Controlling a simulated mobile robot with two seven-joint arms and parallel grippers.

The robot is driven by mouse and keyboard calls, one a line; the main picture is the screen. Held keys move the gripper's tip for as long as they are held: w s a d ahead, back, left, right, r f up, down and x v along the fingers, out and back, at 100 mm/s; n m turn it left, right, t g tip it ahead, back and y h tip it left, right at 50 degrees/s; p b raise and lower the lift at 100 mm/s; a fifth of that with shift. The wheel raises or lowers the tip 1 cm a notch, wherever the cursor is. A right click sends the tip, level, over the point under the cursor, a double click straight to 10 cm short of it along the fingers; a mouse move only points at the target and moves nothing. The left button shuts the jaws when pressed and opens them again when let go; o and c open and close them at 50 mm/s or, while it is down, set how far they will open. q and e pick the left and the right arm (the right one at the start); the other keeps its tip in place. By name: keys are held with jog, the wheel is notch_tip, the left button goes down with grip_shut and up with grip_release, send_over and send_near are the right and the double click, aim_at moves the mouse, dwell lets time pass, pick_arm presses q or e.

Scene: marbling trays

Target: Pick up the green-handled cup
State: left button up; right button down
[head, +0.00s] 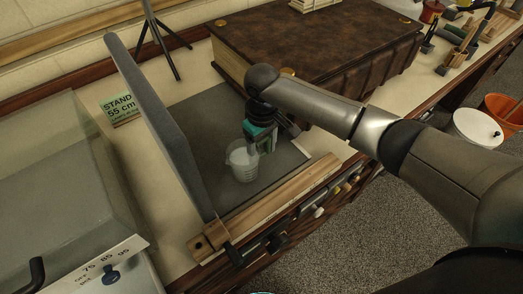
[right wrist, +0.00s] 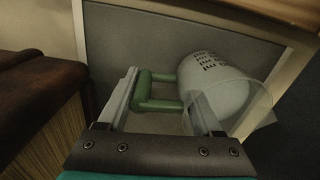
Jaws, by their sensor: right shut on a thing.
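The cup (head: 242,164) is a clear, whitish beaker-like vessel on or just above the dark grey mat (head: 208,112); I cannot tell whether its base touches. In the right wrist view the cup (right wrist: 222,88) lies to the right, with rows of dark marks on its side. Its green handle (right wrist: 146,92) is between the fingers of my right gripper (right wrist: 162,92). In the head view my right gripper (head: 257,149) reaches down at the cup's right side, shut on the handle, which is mostly hidden there. My left gripper is not in view.
A grey upright panel (head: 155,115) stands left of the cup. A large brown book (head: 310,50) lies behind. A wooden strip (head: 270,205) with tools edges the bench front. A glass-like tank (head: 60,170) is at left, and a sign (head: 120,108) stands behind the panel.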

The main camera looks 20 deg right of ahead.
notch_tip(320, 180, up, 19)
jog(key=p, duration=0.4)
jog(key=shift+f+p, duration=0.15)
jog(key=shift+p, duration=0.2)
dwell(0.4)
dwell(0.5)
notch_tip(320, 180, up, 6)
jog(key=p, duration=0.9)
jog(key=shift+p, duration=0.4)
